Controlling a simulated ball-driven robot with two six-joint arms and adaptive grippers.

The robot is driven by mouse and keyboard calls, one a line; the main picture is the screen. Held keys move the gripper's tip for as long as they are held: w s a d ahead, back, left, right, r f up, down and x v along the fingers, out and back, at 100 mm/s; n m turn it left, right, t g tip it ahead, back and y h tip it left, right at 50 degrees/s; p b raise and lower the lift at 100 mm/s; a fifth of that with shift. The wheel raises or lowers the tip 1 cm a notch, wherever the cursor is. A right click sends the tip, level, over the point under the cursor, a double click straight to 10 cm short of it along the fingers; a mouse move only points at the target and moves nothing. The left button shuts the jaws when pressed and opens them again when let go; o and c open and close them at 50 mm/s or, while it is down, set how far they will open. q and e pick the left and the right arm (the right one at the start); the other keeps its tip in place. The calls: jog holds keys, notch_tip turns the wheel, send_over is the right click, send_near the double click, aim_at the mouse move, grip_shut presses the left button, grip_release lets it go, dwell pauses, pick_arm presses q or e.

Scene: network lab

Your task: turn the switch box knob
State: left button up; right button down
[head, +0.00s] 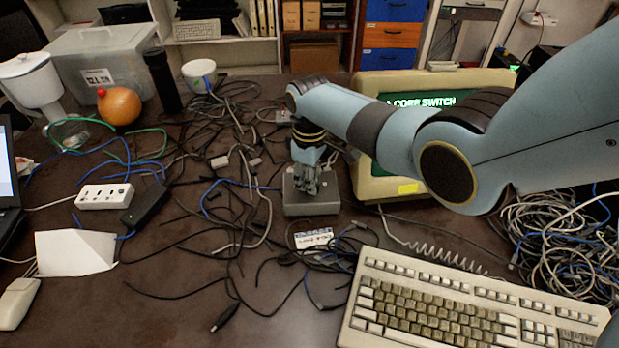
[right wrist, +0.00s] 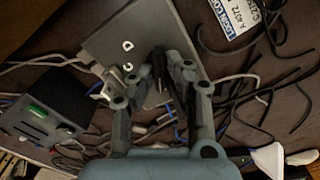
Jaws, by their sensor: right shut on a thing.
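The grey switch box (head: 311,207) sits on the desk among cables, in front of the old monitor. My right gripper (head: 311,187) reaches down from above to the box, with its fingers at the top face. In the right wrist view the box's grey face (right wrist: 116,40) shows the letters C and D. There my right gripper (right wrist: 162,62) is shut on the dark knob (right wrist: 158,60), which the fingers mostly hide. I cannot tell which letter the knob points to. My left gripper is not in view.
A beige monitor (head: 385,188) stands behind the box, and a beige keyboard (head: 440,310) lies at the front right. Loose cables (head: 235,130) surround the box. A label card (head: 314,238) lies just in front. A white power strip (head: 104,196) lies at the left.

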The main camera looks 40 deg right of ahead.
jog(key=c, duration=1.4)
grip_release()
jog(key=shift+r, duration=6)
